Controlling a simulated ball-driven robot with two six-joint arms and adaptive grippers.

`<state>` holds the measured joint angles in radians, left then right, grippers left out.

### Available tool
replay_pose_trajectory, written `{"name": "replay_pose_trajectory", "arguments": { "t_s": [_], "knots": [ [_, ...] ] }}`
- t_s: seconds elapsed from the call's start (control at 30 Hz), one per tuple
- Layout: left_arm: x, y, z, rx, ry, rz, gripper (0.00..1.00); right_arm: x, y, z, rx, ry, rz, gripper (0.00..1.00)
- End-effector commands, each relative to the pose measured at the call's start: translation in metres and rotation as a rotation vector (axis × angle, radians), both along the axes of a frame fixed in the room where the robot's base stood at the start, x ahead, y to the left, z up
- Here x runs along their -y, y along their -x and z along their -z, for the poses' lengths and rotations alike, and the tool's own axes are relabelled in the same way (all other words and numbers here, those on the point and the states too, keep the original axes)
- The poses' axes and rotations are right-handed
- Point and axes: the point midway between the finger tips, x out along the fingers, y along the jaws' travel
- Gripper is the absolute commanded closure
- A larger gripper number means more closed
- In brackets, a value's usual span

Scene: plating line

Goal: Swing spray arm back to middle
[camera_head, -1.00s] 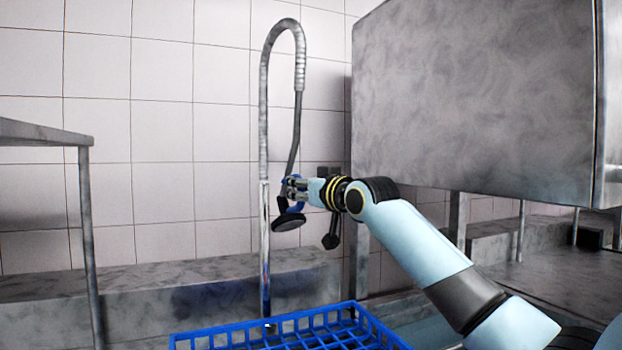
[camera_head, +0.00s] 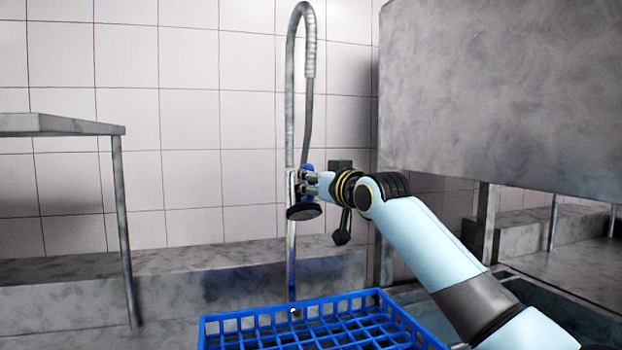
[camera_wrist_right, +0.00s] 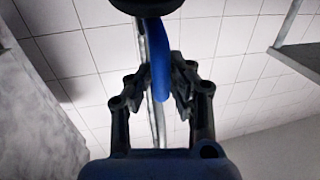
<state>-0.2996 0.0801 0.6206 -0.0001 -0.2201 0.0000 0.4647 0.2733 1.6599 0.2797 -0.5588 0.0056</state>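The spray arm (camera_head: 290,110) is a tall metal pipe with a bent-over top and a hanging hose. Its spray head has a round dark nozzle (camera_head: 303,212) and a blue handle (camera_head: 308,170), hanging just in front of the upright pipe and slightly right of it. My right gripper (camera_head: 303,184) reaches in from the right and is shut around the handle. In the right wrist view the blue handle (camera_wrist_right: 161,75) lies between the two fingers (camera_wrist_right: 161,88), with the dark nozzle at the top edge. My left gripper is not in view.
A blue rack (camera_head: 335,318) stands below the spray head. A large grey metal box (camera_head: 500,90) fills the upper right behind my arm. A metal table (camera_head: 60,124) is at the left. A tiled wall (camera_head: 190,110) stands behind.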

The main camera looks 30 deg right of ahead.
Motion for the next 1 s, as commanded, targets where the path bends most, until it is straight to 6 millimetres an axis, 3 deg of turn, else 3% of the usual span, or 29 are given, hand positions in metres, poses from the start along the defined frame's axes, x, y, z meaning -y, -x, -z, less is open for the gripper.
{"name": "replay_pose_trajectory", "arguments": {
  "t_s": [0.17, 0.47, 0.57, 1.0],
  "knots": [
    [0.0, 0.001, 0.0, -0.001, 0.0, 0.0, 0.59, 0.0, 0.0, -0.003, 0.006, 0.001, 0.0, 0.6],
    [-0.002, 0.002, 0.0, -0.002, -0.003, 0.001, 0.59, 0.0, 0.003, -0.004, 0.008, 0.002, 0.0, 0.6],
    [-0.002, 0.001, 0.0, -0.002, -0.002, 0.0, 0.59, 0.001, 0.015, -0.004, 0.008, 0.004, 0.0, 0.6],
    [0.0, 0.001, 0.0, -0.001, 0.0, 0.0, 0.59, 0.003, 0.104, -0.003, 0.006, 0.005, 0.0, 0.6]
  ]
}}
